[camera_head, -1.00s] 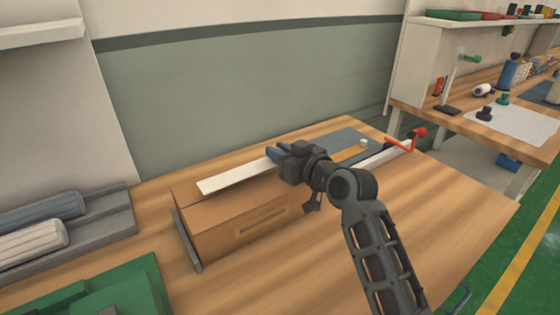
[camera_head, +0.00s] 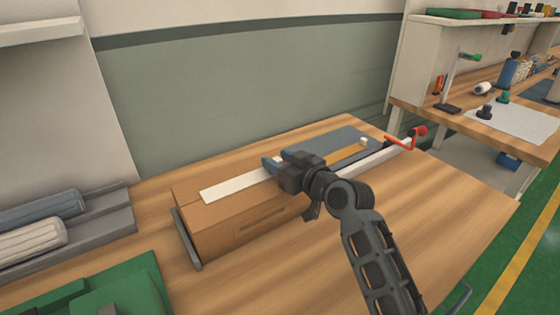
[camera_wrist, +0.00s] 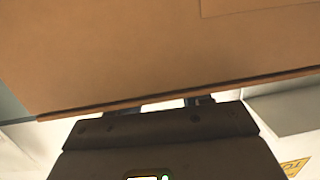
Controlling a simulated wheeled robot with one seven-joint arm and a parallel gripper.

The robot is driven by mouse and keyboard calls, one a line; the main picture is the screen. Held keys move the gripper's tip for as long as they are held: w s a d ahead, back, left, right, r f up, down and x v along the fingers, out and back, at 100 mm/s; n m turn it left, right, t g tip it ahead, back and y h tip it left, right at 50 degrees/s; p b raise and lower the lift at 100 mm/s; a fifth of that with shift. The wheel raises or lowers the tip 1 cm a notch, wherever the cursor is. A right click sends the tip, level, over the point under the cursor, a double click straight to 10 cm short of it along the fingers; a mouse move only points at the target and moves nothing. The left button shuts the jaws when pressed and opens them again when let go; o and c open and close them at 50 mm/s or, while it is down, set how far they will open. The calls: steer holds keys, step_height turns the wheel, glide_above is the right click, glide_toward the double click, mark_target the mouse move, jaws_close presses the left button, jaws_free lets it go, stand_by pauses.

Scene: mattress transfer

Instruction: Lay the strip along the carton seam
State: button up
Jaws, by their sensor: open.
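The white strip (camera_head: 236,186) lies on top of the brown carton (camera_head: 215,238), running lengthwise from near its left end toward my gripper. The seam itself cannot be made out beneath it. My gripper (camera_head: 278,163) is open at the strip's right end, by the carton's right part. In the wrist view the carton's brown face (camera_wrist: 150,50) fills most of the picture, with the dark gripper body below it. The fingertips are mostly hidden there, and I cannot tell whether they touch the strip.
A grey mat (camera_head: 345,141) with an orange strip-like piece (camera_head: 343,155) and a small white block (camera_head: 362,142) lies behind my gripper. A red-handled clamp (camera_head: 405,143) is to the right. Grey rolls (camera_head: 35,212) sit in a tray at left. The right of the table is clear.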

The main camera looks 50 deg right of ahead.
steer(key=shift+r, duration=0.15)
steer(key=b+v, duration=0.1)
steer(key=v, duration=1.1)
steer(key=shift+b, duration=0.3)
